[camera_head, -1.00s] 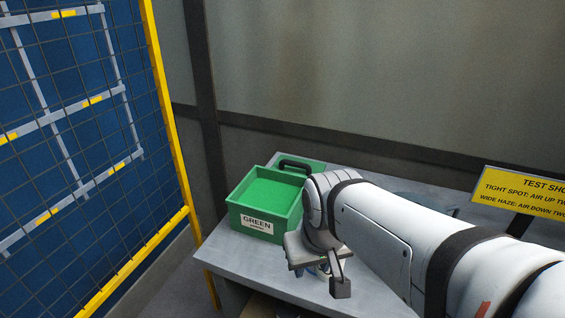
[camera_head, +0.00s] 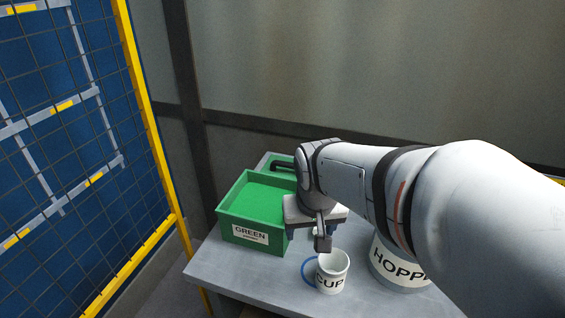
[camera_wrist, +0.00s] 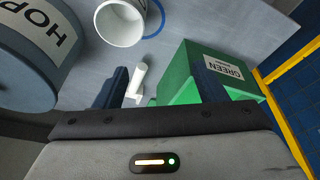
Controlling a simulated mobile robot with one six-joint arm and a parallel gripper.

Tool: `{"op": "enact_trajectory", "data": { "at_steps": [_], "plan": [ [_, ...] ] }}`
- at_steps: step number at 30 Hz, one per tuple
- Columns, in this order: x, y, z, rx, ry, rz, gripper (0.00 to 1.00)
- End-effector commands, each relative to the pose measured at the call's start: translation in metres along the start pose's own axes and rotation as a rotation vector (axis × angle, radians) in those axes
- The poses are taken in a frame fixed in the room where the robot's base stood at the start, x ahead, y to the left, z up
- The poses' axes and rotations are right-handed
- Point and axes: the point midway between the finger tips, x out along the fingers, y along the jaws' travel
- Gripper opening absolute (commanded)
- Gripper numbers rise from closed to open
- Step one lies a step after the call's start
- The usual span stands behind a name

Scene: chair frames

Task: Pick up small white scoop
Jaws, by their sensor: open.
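A small white item that looks like the scoop (camera_wrist: 137,82) lies on the grey table in the wrist view. It sits between my gripper's dark fingers, closer to the left one, and its lower end is partly hidden. My gripper (camera_wrist: 162,84) is open with nothing held. In the head view my gripper (camera_head: 322,240) points down over the table, between the green bin and the cup. The scoop is hidden there behind my arm and gripper.
A white cup (camera_head: 333,273) with a blue handle stands just in front of my gripper. A green bin (camera_head: 236,219) labelled GREEN is to its left. A hopper (camera_head: 392,268) stands to the right, partly behind my arm. A yellow-framed mesh fence (camera_head: 143,120) stands at left.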

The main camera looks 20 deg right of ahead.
Motion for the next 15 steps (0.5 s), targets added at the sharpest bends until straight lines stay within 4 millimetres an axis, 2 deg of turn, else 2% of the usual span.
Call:
{"op": "enact_trajectory", "data": {
  "at_steps": [3, 5, 7, 12, 15],
  "plan": [
    [0.028, 0.018, -0.045, 0.11, 0.016, 0.042, 0.75],
    [0.042, 0.028, -0.067, 0.164, 0.031, 0.061, 0.8],
    [0.06, 0.041, -0.091, 0.224, 0.05, 0.079, 0.8],
    [0.1, 0.067, -0.134, 0.339, 0.086, 0.106, 0.8],
    [0.119, 0.079, -0.149, 0.385, 0.102, 0.114, 0.8]
  ]
}}
